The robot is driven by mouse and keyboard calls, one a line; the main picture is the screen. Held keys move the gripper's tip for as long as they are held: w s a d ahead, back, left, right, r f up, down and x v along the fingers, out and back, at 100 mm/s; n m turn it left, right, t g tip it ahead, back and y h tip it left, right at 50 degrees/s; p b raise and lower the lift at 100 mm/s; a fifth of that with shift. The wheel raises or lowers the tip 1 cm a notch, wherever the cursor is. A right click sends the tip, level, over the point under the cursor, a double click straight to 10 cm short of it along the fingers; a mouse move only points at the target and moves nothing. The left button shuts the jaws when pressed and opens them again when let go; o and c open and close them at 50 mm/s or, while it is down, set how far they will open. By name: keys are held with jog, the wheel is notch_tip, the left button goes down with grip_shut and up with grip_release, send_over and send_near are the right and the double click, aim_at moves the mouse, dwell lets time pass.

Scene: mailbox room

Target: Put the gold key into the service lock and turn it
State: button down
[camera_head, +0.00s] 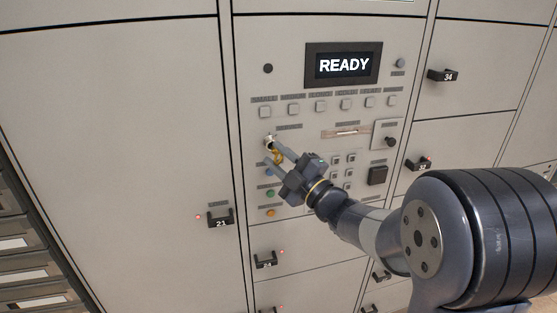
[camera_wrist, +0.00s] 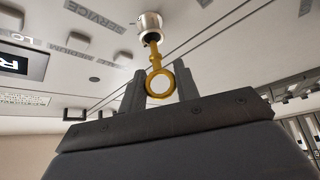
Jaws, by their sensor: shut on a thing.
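The gold key (camera_wrist: 158,68) has a round ring-shaped bow and a short shaft. My gripper (camera_wrist: 158,88) is shut on the bow, one dark finger on each side. The key's far end meets the face of the silver round service lock (camera_wrist: 149,22); the tip is hidden there, and I cannot tell how deep it sits. The word SERVICE is printed beside the lock. In the head view my gripper (camera_head: 273,161) is at the panel's left side, with the gold key (camera_head: 278,156) between its fingers and the lock (camera_head: 269,141) just above.
The panel's display (camera_head: 343,65) reads READY. A row of square buttons (camera_head: 320,106) runs above the lock. Green and amber round lights (camera_head: 270,212) sit below my gripper. Locker doors with black handles, such as number 21 (camera_head: 220,217), surround the panel.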

jog(key=shift+w+a+b, duration=0.2)
jog(key=shift+w+b, duration=0.05)
jog(key=shift+w, duration=0.35)
jog(key=shift+w+a+b, duration=0.15)
jog(key=shift+w+b, duration=0.1)
jog(key=shift+w, duration=0.3)
dwell(0.5)
jog(key=shift+w+b, duration=0.1)
jog(key=shift+b, duration=0.35)
dwell(0.7)
